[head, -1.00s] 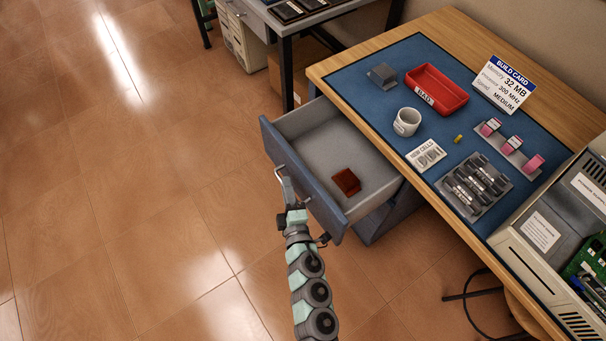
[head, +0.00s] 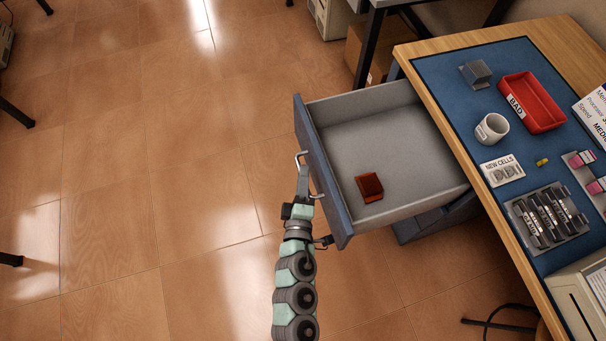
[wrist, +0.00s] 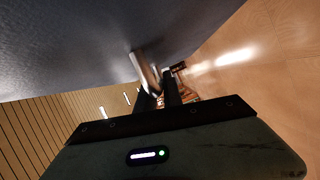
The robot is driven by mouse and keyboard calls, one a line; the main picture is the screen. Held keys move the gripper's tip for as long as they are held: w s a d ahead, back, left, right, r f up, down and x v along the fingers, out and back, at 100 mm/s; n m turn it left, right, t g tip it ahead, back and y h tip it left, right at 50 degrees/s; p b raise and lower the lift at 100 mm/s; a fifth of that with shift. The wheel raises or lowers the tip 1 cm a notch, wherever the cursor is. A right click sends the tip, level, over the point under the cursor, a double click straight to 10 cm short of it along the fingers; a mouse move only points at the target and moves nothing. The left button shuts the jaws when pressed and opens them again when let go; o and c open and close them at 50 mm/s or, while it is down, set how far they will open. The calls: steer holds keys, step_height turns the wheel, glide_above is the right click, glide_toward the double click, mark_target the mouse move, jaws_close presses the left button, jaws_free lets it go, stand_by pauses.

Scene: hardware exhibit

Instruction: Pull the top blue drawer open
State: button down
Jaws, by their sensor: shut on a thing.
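The top blue drawer (head: 316,175) stands pulled well out from the desk, its grey inside showing in the head view. A small dark red box-like object (head: 369,187) lies in it near the front. My gripper (head: 303,186) is at the outside of the drawer front, shut on the metal handle (head: 300,160). In the wrist view the handle (wrist: 146,72) shows at my gripper's fingers (wrist: 158,92), beside the blue drawer front (wrist: 75,45). The fingers' exact contact is partly hidden.
The tiled floor (head: 150,150) left of the drawer is clear.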

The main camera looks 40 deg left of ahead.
steer(key=c, duration=1.5)
jaws_free()
steer(key=p+v, duration=0.2)
steer(key=v, duration=0.8)
steer(key=shift+s+d+r, duration=0.1)
steer(key=shift+s+d, duration=0.15)
